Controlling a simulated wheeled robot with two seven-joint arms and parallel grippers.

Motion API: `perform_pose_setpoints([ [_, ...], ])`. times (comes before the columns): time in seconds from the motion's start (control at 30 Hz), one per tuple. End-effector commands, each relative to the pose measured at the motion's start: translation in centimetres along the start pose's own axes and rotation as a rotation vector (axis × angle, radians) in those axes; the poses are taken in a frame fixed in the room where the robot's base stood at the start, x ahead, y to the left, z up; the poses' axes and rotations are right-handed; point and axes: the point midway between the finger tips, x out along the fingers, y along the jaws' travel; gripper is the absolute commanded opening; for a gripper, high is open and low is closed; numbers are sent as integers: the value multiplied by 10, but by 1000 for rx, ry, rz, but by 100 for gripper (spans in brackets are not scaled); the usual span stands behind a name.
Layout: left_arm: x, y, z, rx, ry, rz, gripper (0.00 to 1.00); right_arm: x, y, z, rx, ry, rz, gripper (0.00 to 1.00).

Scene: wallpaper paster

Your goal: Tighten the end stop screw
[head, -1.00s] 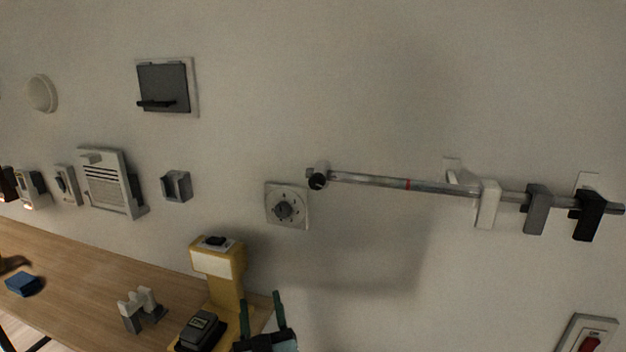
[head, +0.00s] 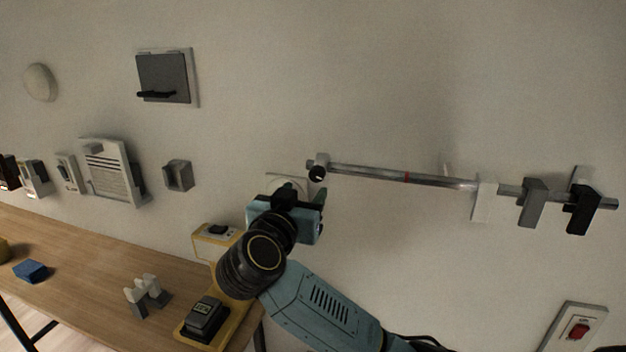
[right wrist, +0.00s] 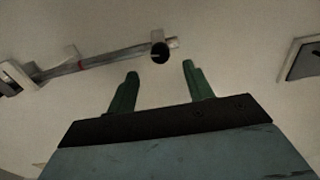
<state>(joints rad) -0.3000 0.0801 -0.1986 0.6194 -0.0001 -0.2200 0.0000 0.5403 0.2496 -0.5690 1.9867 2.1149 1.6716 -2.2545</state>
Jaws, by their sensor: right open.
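A thin metal rail (head: 440,180) runs along the wall, with a red mark on it. At its left end is an end stop with a dark round screw knob (head: 317,173). In the right wrist view the knob (right wrist: 160,52) shows ahead of the fingertips, between their lines and apart from them. My right gripper (head: 303,192) is just below and left of the knob in the head view, and its green fingers (right wrist: 160,70) are open and empty. My left gripper does not show.
White, grey (head: 532,202) and black (head: 583,208) hooks hang on the rail's right part. A wooden table (head: 90,262) bears a yellow stand (head: 212,243). The wall above the rail is clear.

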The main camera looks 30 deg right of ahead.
Motion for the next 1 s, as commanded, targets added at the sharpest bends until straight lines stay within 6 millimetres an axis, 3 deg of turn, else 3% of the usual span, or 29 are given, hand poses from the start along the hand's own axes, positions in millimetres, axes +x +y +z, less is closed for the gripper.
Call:
perform_pose_setpoints([
  [0.1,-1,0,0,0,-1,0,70,26,1,-1,-3,3,4,52],
  [0.3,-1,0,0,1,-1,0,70,55,0,0,-2,2,1,52],
  [0.73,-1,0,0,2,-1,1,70,66,0,0,1,0,0,52],
  [1.0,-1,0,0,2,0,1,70,66,0,0,1,0,0,19],
])
